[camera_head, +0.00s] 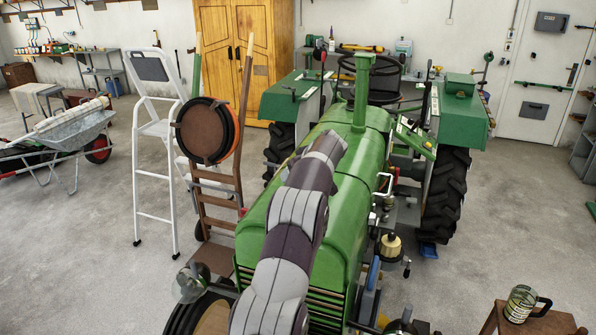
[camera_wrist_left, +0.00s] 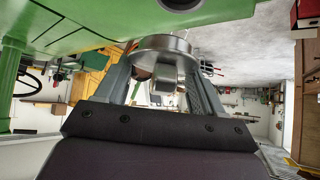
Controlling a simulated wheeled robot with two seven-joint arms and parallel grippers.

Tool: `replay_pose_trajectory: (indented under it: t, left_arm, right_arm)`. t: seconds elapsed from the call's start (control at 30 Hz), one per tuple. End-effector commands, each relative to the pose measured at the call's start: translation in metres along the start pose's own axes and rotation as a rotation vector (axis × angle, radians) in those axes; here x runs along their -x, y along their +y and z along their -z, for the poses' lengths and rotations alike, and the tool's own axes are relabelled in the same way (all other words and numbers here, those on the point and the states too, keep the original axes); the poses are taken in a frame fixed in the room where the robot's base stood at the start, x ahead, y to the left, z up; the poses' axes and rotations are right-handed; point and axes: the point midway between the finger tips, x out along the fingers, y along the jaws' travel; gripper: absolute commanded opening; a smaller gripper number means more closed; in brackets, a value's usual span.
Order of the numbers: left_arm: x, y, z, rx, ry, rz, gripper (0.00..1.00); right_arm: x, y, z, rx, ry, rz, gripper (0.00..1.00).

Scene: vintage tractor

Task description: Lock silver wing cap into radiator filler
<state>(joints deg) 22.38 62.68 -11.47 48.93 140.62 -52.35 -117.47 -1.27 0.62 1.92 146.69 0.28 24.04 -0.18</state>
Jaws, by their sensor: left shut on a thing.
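The silver wing cap (camera_wrist_left: 160,44) shows in the left wrist view as a round metal disc with a grip piece under it. My left gripper (camera_wrist_left: 163,66) is shut on the grip piece, one finger on each side. The green tractor hood (camera_wrist_left: 90,22) fills the top of that view. A dark round opening (camera_wrist_left: 181,4), apparently the radiator filler, is partly cut off by the top edge. The cap appears just short of it, apart from the opening. In the head view my arm lies across the tractor hood (camera_head: 360,165), and my gripper, cap and filler are not visible there.
A white stepladder (camera_head: 150,130) and a brown hand truck (camera_head: 215,195) stand left of the tractor. A small wooden stool (camera_head: 545,325) with a glass jug (camera_head: 520,304) stands at the lower right. The floor (camera_head: 500,220) right of the tractor is mostly clear.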

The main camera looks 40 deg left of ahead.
Motion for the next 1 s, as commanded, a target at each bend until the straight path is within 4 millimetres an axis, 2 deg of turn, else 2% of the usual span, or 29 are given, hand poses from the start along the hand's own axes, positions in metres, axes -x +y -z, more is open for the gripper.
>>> replay_pose_trajectory:
  t: [0.3,0.5,1.0]
  left_arm:
    - [-0.028,-0.001,-0.028,-0.002,-0.004,0.003,0.31]
    - [-0.039,-0.001,-0.038,-0.001,-0.003,0.002,0.31]
    - [-0.042,-0.001,-0.041,0.000,-0.002,0.003,0.31]
  right_arm:
    - [0.000,0.000,0.000,0.001,0.001,0.000,0.96]
    - [0.000,0.000,0.000,0.001,0.001,0.000,0.96]
    - [0.000,0.000,0.000,0.001,0.001,0.000,0.96]
